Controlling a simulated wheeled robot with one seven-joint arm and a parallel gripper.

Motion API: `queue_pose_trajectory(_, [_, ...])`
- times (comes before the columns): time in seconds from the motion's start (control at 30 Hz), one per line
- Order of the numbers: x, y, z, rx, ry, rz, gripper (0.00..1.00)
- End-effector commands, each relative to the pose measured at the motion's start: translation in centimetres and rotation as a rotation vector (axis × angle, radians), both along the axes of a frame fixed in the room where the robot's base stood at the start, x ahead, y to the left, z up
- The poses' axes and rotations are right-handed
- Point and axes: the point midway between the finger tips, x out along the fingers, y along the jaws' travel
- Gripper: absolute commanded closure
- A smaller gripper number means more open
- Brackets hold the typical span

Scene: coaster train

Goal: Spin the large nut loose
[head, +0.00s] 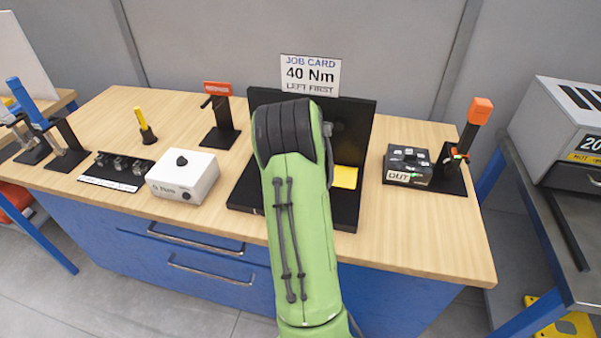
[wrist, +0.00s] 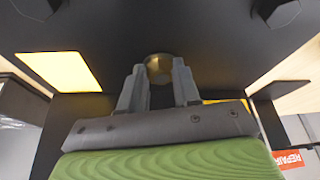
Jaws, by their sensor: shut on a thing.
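A brass-coloured large nut (wrist: 158,66) sits on the dark panel at the top middle of the wrist view. My gripper (wrist: 159,78) has one grey finger on each side of the nut and is shut on it. The fingers cover the nut's sides, and its thread is not visible. In the head view, my green arm reaches to the black stand (head: 360,115) and hides both my gripper and the nut.
Two dark hexagonal parts, left (wrist: 36,6) and right (wrist: 278,10), flank the nut. A yellow sheet (head: 344,177) lies on the stand's base. A white box (head: 183,178) stands left on the bench, and a black "OUT" box (head: 408,165) right. Bare wood lies front right.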

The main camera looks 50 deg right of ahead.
Motion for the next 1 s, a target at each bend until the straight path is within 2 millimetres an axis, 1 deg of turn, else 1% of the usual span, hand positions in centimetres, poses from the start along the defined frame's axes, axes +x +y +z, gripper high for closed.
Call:
queue_pose_trajectory(0.3, [-0.5,-0.4,-0.1,0.002,0.002,0.298,0.99])
queue_pose_trajectory(1.0, [-0.7,-1.3,0.1,0.005,0.002,0.958,0.99])
